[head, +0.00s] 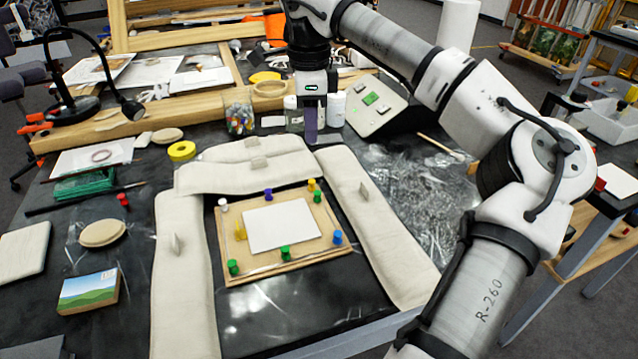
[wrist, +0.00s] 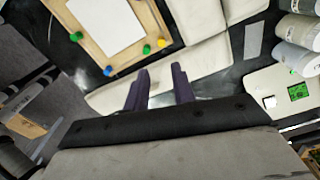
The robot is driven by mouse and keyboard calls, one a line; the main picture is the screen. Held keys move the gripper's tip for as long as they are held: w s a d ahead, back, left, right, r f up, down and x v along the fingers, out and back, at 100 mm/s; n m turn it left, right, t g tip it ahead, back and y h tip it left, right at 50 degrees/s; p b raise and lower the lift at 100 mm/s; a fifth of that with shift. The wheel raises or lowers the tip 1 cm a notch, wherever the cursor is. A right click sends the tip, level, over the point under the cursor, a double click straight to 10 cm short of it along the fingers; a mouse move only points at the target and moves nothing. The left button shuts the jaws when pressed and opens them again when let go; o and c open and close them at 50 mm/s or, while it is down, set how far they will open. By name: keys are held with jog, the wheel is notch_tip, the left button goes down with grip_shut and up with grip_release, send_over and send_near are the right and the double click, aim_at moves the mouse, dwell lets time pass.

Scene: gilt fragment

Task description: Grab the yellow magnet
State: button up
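A yellow magnet (head: 312,184) stands at the far right corner of a wooden board (head: 262,272), close beside a green magnet (head: 317,196). The same yellow magnet (wrist: 162,43) shows in the wrist view, just beyond my fingers. A second yellow piece (head: 240,231) is at the left edge of the white sheet (head: 282,225) on the board. My gripper (head: 311,128) hangs above the table behind the board, pointing down. In the wrist view its two purple fingers (wrist: 159,84) are apart with nothing between them.
Other green, blue and white magnets stand around the board. Pale padded cushions (head: 375,230) surround it on several sides. Bottles (head: 338,108), a jar of colored pieces (head: 239,115) and a grey device (head: 376,104) stand near my gripper. Crumpled clear plastic (head: 415,190) lies at right.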

send_over(311, 181)
notch_tip(311, 181, down, 8)
jog(key=shift+s+r, duration=0.15)
jog(key=shift+r, duration=0.1)
notch_tip(311, 181, down, 5)
jog(key=shift+d+f+p, duration=0.1)
jog(key=shift+p, duration=0.7)
grip_shut()
